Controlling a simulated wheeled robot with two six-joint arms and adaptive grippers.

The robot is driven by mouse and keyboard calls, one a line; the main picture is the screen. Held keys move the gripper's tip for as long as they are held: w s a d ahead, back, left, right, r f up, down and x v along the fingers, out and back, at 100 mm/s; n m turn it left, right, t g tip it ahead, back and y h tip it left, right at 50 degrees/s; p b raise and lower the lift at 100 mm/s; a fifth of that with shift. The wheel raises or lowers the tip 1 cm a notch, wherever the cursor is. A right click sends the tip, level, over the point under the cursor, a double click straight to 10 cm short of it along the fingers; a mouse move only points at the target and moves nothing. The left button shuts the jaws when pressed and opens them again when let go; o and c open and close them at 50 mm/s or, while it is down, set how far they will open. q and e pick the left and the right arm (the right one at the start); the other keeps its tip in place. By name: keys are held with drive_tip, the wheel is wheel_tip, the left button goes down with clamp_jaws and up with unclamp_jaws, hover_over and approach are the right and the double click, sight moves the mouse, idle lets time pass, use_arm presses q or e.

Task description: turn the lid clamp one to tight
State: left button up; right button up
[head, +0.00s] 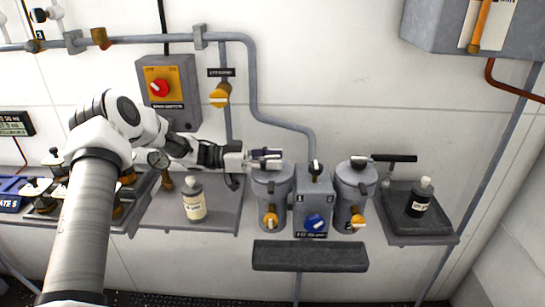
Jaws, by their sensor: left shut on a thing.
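My left gripper (266,159) reaches in from the left and is shut at the top of the left grey canister (270,190). What it grips looks like the handle of lid clamp one, but the fingers hide most of it, so I cannot tell how the clamp is turned. A grey block (313,187) with a "1" plate and a blue knob (315,223) stands between the canisters. My right gripper is not in view.
A white-labelled bottle (195,205) stands on the shelf left of the canisters. A dark bottle (419,201) stands on the tray at right. A grey pipe (252,80) runs down the wall behind. A dark padded bar (310,256) sticks out below the canisters.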

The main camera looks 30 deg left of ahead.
use_arm(q)
drive_tip(key=shift+m+g+h+b, duration=0.3)
drive_tip(key=shift+m+g+h, duration=0.5)
drive_tip(key=shift+m+g, duration=0.5)
drive_tip(key=shift+g, duration=0.4)
drive_tip(key=shift+r, duration=0.1)
drive_tip(key=o, duration=1.2)
drive_tip(key=shift+d, duration=0.1)
drive_tip(key=shift+c, duration=0.2)
drive_tip(key=shift+n+t, duration=0.3)
